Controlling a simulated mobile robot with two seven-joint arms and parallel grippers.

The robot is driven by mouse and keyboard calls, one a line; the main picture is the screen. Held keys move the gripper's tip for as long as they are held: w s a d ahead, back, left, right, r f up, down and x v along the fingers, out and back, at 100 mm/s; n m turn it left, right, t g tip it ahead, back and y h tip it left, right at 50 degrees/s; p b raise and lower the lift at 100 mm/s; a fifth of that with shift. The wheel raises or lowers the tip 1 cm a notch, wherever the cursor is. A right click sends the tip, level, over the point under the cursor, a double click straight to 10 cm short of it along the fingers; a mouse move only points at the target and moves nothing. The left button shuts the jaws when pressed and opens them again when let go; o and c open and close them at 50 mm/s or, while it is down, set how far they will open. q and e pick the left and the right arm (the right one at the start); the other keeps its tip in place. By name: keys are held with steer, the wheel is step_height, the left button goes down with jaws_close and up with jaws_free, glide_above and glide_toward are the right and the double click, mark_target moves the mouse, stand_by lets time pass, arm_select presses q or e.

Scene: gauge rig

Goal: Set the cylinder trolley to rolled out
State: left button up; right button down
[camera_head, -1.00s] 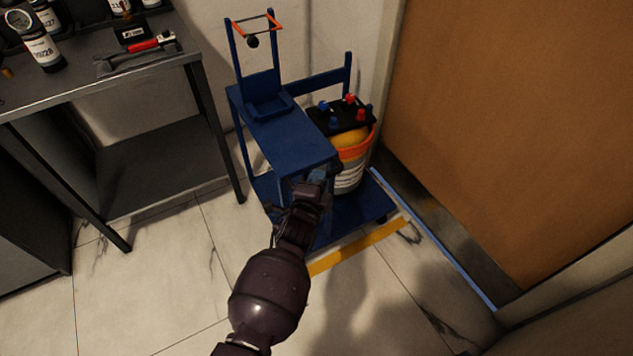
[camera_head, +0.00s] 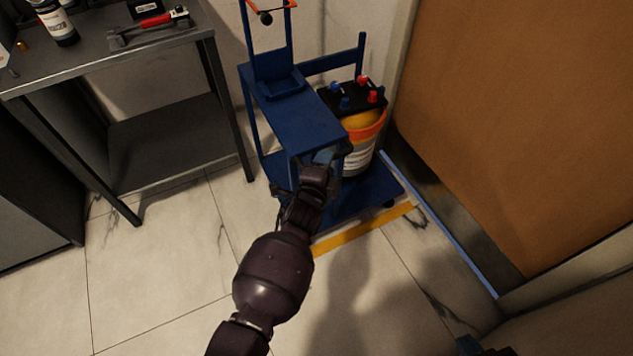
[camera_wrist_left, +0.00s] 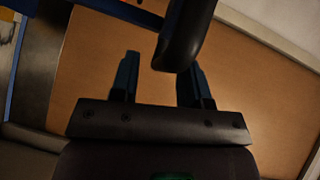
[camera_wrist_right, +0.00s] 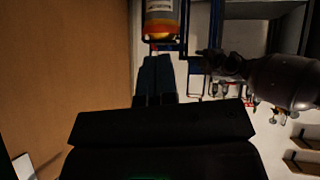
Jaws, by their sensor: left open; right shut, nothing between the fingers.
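The blue cylinder trolley (camera_head: 290,118) stands against the wall between the grey table and the brown door. A white and orange container with a yellow top (camera_head: 360,150) sits on its lower deck; it also shows in the right wrist view (camera_wrist_right: 161,20). My left gripper (camera_head: 322,162) is at the front end of the trolley's upper shelf, fingers open. In the left wrist view a dark rounded bar (camera_wrist_left: 185,38) lies in front of or between the fingers; contact cannot be told. My right gripper (camera_head: 480,346) is shut and empty at the lower right, away from the trolley.
A grey table (camera_head: 120,65) with a bottle (camera_head: 55,22) and a red-handled tool (camera_head: 150,28) stands left of the trolley. The brown door (camera_head: 520,110) is on the right. A yellow strip (camera_head: 365,231) edges the trolley's front. The tiled floor in front is clear.

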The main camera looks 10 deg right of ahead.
arm_select(q)
steer(key=p+v, duration=0.3)
steer(key=v, duration=0.6)
steer(key=shift+s, duration=0.2)
arm_select(e)
steer(key=shift+s+d+m+g, duration=0.3)
steer(key=shift+s+d+m, duration=0.1)
steer(key=shift+s+m, duration=0.3)
arm_select(q)
steer(key=shift+a+r, duration=0.1)
arm_select(e)
steer(key=shift+w+r, duration=0.1)
steer(key=shift+w, duration=0.05)
